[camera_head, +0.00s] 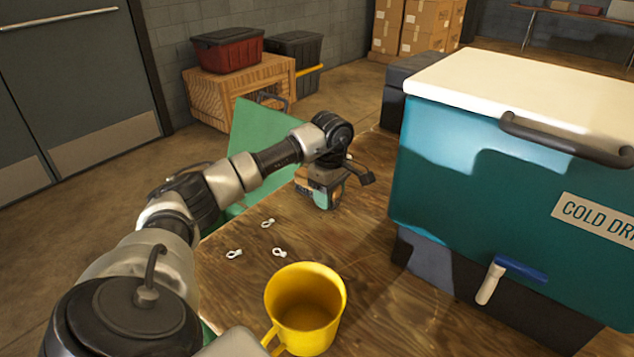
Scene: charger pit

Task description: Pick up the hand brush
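My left arm reaches in from the left over the wooden table (370,285). My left gripper (343,180) points down near the table's far side, beside the teal cooler. Under and around its fingers is a small tan and pale green item (322,197), mostly hidden by the gripper. It may be the hand brush, but too little shows to be sure. Whether the fingers are closed on it cannot be told. My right gripper is not in view.
A teal cooler (465,180) with a white lid and a tap stands on the right. A yellow mug (318,335) is at the front. Several small white pieces (267,223) lie left of centre. A green panel (262,130) rises behind my arm.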

